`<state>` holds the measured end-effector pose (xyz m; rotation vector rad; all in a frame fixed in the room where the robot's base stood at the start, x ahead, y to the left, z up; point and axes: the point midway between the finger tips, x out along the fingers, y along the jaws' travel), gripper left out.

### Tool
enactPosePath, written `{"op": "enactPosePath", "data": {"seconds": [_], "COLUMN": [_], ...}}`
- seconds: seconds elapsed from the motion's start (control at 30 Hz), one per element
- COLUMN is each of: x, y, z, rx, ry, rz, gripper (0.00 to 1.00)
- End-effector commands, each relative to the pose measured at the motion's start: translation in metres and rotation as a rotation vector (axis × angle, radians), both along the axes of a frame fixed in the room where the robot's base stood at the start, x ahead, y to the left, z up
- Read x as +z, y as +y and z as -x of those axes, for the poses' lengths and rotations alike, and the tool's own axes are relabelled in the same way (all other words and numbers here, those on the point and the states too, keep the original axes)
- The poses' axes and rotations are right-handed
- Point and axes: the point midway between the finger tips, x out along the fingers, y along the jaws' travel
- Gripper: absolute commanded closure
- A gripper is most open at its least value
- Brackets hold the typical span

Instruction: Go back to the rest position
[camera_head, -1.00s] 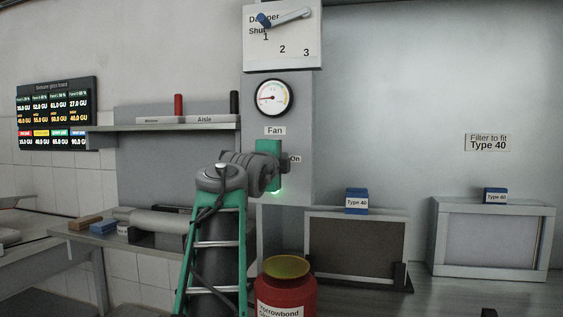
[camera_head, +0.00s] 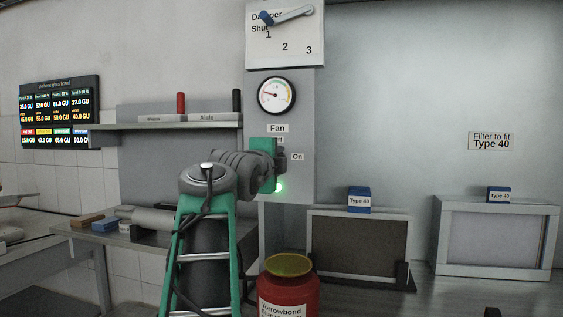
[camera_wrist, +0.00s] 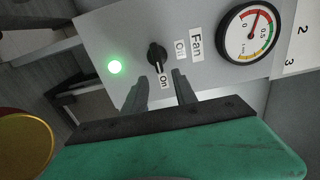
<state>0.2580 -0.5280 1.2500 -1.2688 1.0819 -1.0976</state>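My gripper (camera_wrist: 160,76) shows in the wrist view with its two dark fingers apart and nothing between them. The black fan knob (camera_wrist: 157,54) is just beyond the fingertips and apart from them. Its pointer is toward the "On" label (camera_wrist: 165,77). The green lamp (camera_wrist: 115,67) beside it is lit. The lit lamp (camera_head: 279,188) shows below the hand.
A red Yorrowbond drum (camera_head: 287,295) with a yellow top stands close to my arm, lower right. A dark filter frame (camera_head: 357,250) and a white one (camera_head: 495,240) stand farther right. A shelf (camera_head: 165,126) and a side bench (camera_head: 95,236) are on the left.

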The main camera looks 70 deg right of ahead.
Motion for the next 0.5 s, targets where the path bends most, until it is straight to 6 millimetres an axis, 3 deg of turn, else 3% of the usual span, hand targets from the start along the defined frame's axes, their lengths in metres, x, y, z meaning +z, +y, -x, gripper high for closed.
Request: {"op": "enactPosePath", "data": {"seconds": [0.1,0.2,0.5], "x": [-0.001,-0.002,-0.001], "y": [0.022,0.032,0.033], "z": [0.002,0.004,0.005], "rx": [0.002,0.002,-0.001], "ry": [-0.001,0.001,0.000], "rz": [-0.001,-0.002,-0.002], "gripper": [0.66,0.66,0.66]}}
